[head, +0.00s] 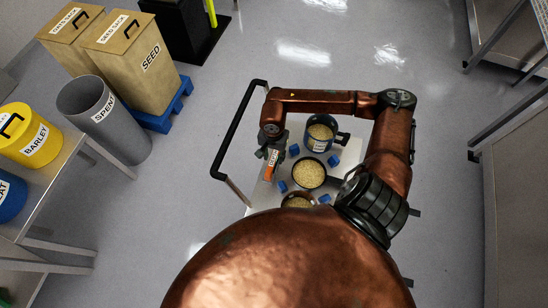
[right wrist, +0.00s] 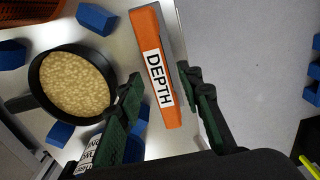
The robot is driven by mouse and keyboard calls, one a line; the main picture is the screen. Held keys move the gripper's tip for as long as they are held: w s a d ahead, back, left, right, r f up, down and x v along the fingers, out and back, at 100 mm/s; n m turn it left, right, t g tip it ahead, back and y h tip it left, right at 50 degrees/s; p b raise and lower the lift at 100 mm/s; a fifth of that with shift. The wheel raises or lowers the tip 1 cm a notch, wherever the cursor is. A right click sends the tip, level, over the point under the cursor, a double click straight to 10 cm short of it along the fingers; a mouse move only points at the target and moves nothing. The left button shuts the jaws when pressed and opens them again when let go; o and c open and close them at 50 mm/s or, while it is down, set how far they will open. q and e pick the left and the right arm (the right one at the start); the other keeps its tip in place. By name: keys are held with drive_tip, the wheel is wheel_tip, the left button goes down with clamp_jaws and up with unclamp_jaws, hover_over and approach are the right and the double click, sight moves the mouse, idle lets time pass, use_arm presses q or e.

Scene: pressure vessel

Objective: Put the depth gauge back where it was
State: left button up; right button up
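The depth gauge (right wrist: 155,65) is an orange bar labelled DEPTH, with a grey side. In the head view it (head: 271,165) shows at the left side of the white cart top. My right gripper (right wrist: 160,78) has its two dark green fingers spread on either side of the gauge, with a visible gap on the left; contact on the right is unclear. In the head view the right gripper (head: 269,150) points down over the gauge. I cannot tell whether the gauge rests on the cart. My left gripper does not show.
Pans of grain (head: 309,173) and a labelled pot (head: 320,134) stand on the cart beside the gauge, among several blue blocks (head: 334,160). A black cart handle (head: 232,140) rises at the left. A yellow BARLEY bucket (head: 28,137) and a grey SPENT bin (head: 105,120) stand farther left.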

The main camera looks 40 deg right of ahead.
sight(273, 158)
wheel_tip(273, 158, up, 10)
drive_tip(key=p, duration=0.1)
drive_tip(key=shift+r, duration=0.25)
